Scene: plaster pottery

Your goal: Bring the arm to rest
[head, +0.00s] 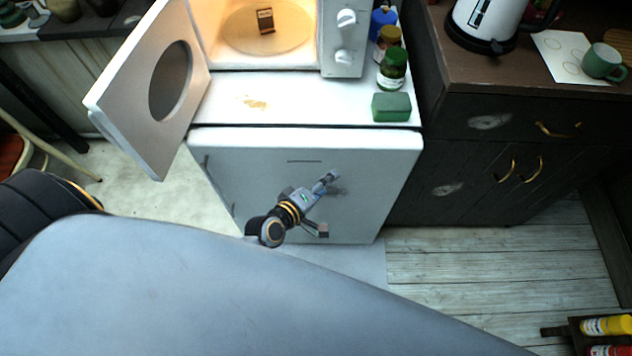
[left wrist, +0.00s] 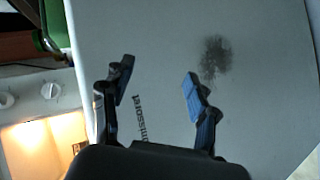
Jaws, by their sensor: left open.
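My left gripper (head: 328,205) is in front of the white cabinet (head: 260,165) below the microwave, its two fingers spread with nothing between them. In the left wrist view the open fingers (left wrist: 158,80) stand apart before a pale panel (left wrist: 260,130) with dark lettering and a dark smudge. I cannot tell whether they touch it. My right gripper is in neither view.
The microwave (head: 342,60) stands open and lit, with a small brown item (head: 265,20) inside; its door (head: 125,90) swings out left. A green sponge (head: 391,107) and a green jar (head: 392,70) stand beside it. Dark drawers and a kettle (head: 483,22) are at right.

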